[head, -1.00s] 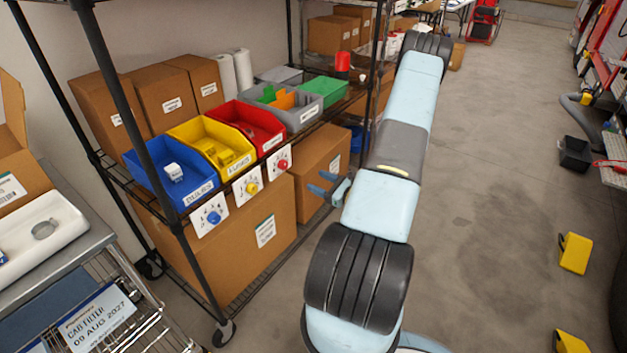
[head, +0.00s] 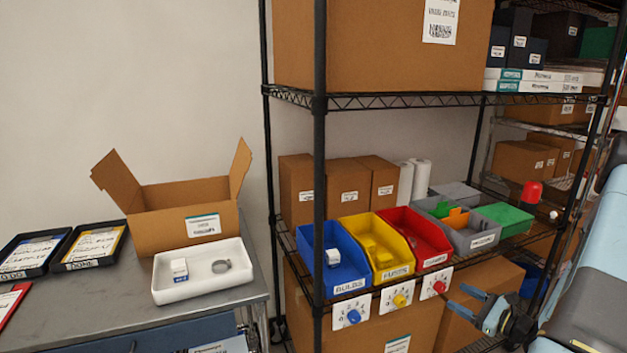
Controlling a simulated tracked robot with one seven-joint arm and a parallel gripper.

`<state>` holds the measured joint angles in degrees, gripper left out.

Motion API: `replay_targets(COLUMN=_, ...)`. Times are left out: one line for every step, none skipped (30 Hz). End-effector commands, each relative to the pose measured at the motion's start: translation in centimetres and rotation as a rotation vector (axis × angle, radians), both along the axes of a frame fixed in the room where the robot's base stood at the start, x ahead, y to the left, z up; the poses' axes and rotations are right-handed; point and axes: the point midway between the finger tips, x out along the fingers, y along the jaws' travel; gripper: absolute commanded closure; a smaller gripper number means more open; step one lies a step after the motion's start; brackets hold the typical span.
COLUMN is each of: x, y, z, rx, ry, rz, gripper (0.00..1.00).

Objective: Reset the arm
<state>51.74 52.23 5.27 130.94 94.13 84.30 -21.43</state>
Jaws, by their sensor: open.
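My gripper (head: 468,300) shows at the lower right of the head view, in front of the shelf rack and right of the red dial card (head: 437,283). Its two blue-grey fingers point left and stand apart, with nothing between them. My light blue arm fills the right edge of the view; much of it is out of frame.
Blue (head: 346,270), yellow (head: 378,250) and red (head: 420,240) bins stand on the rack's middle shelf (head: 286,235), close to my gripper. A cart (head: 80,310) at left holds an open carton (head: 165,222), a white tray (head: 204,290) and black trays.

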Motion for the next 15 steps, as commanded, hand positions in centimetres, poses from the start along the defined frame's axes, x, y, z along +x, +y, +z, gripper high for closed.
replay_targets(x=0.2, y=1.1, z=1.6, rx=-0.032, ry=-0.010, rz=0.054, gripper=0.36)
replay_targets(x=0.2, y=1.7, z=2.3, rx=-0.049, ry=-0.015, rz=0.087, gripper=0.36)
replay_targets(x=0.3, y=2.6, z=3.3, rx=-0.074, ry=-0.019, rz=0.130, gripper=0.36)
replay_targets(x=0.2, y=3.3, z=4.0, rx=-0.092, ry=-0.022, rz=0.161, gripper=0.36)
replay_targets(x=0.2, y=3.9, z=4.8, rx=-0.110, ry=-0.026, rz=0.193, gripper=0.36)
replay_targets(x=0.0, y=4.8, z=5.7, rx=-0.134, ry=-0.030, rz=0.234, gripper=0.36)
replay_targets(x=-0.1, y=5.4, z=6.3, rx=-0.154, ry=-0.032, rz=0.266, gripper=0.36)
replay_targets(x=-0.2, y=6.1, z=7.0, rx=-0.174, ry=-0.036, rz=0.296, gripper=0.36)
replay_targets(x=-0.4, y=6.9, z=7.9, rx=-0.201, ry=-0.040, rz=0.336, gripper=0.36)
replay_targets(x=-0.6, y=7.5, z=8.5, rx=-0.222, ry=-0.044, rz=0.367, gripper=0.36)
replay_targets(x=-0.8, y=8.1, z=9.1, rx=-0.243, ry=-0.046, rz=0.396, gripper=0.36)
replay_targets(x=-1.1, y=8.9, z=9.9, rx=-0.270, ry=-0.050, rz=0.436, gripper=0.36)
replay_targets(x=-1.3, y=9.5, z=10.5, rx=-0.292, ry=-0.054, rz=0.464, gripper=0.36)
replay_targets(x=-1.5, y=10.1, z=11.1, rx=-0.315, ry=-0.057, rz=0.493, gripper=0.36)
replay_targets(x=-1.9, y=10.8, z=11.9, rx=-0.346, ry=-0.062, rz=0.531, gripper=0.36)
